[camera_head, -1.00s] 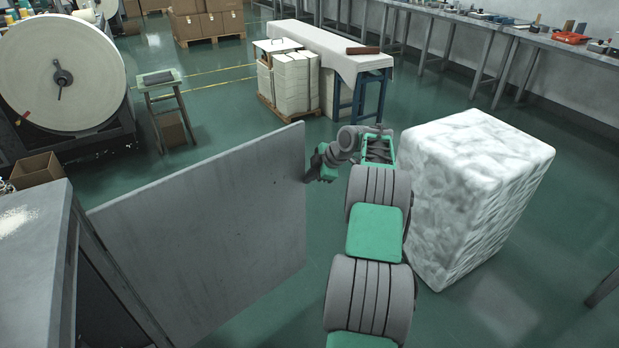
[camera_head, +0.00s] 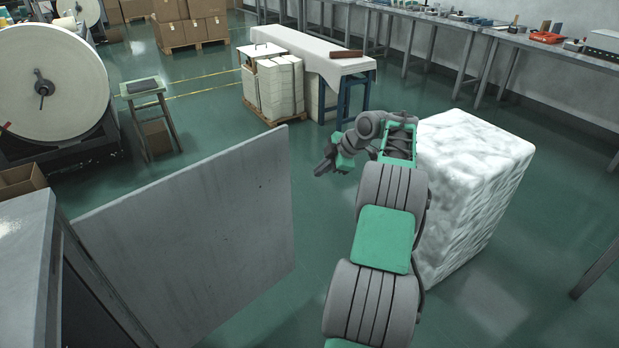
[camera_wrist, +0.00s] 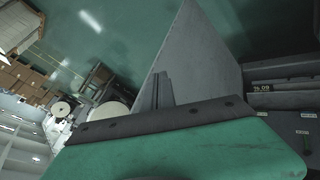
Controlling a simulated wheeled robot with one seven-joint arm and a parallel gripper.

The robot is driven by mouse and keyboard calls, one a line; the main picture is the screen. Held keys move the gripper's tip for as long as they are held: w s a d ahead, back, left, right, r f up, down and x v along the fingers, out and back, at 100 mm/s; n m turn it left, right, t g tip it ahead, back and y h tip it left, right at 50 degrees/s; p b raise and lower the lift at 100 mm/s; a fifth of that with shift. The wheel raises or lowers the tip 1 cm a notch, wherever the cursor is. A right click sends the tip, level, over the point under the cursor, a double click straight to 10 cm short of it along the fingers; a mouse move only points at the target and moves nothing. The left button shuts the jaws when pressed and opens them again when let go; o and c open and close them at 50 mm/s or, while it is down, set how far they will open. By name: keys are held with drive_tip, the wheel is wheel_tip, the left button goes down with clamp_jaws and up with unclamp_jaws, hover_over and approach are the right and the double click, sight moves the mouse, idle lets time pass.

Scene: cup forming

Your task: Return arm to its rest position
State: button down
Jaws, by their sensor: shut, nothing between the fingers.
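My gripper (camera_head: 323,167) is at the end of my grey and green arm, just right of the open grey panel's far edge in the head view. It is shut and holds nothing. A gap of floor shows between it and the panel. In the wrist view the fingers (camera_wrist: 163,90) show small and dark above my green and grey wrist, with the panel behind them.
The grey panel (camera_head: 200,235) stands open from the grey machine (camera_head: 30,270) at left. A white wrapped block (camera_head: 475,190) stands close right of my arm. A cloth-covered table (camera_head: 310,55) and stacked white bundles (camera_head: 275,85) stand beyond. Green floor lies between.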

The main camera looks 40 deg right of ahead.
drive_tip(key=a+r+m+g+p, duration=0.1)
drive_tip(key=a+r+m+p, duration=0.3)
drive_tip(key=a+r, duration=0.65)
drive_tip(key=a+r+m+g+p, duration=0.15)
drive_tip(key=a+r+p, duration=0.55)
drive_tip(key=a, duration=0.7)
drive_tip(key=s+a+r+m+h+p, duration=0.1)
drive_tip(key=s+a+r+m+p, duration=0.35)
drive_tip(key=s+a, duration=0.6)
drive_tip(key=s+a+f+m+p, duration=0.1)
drive_tip(key=s+a, duration=0.1)
drive_tip(key=s, duration=0.4)
drive_tip(key=s+a+f+m+g+h+p, duration=0.1)
drive_tip(key=s+a+m, duration=0.1)
drive_tip(key=s, duration=0.4)
drive_tip(key=shift+s+a+h, duration=0.25)
drive_tip(key=shift+a+h, duration=0.05)
drive_tip(key=shift+a, duration=0.2)
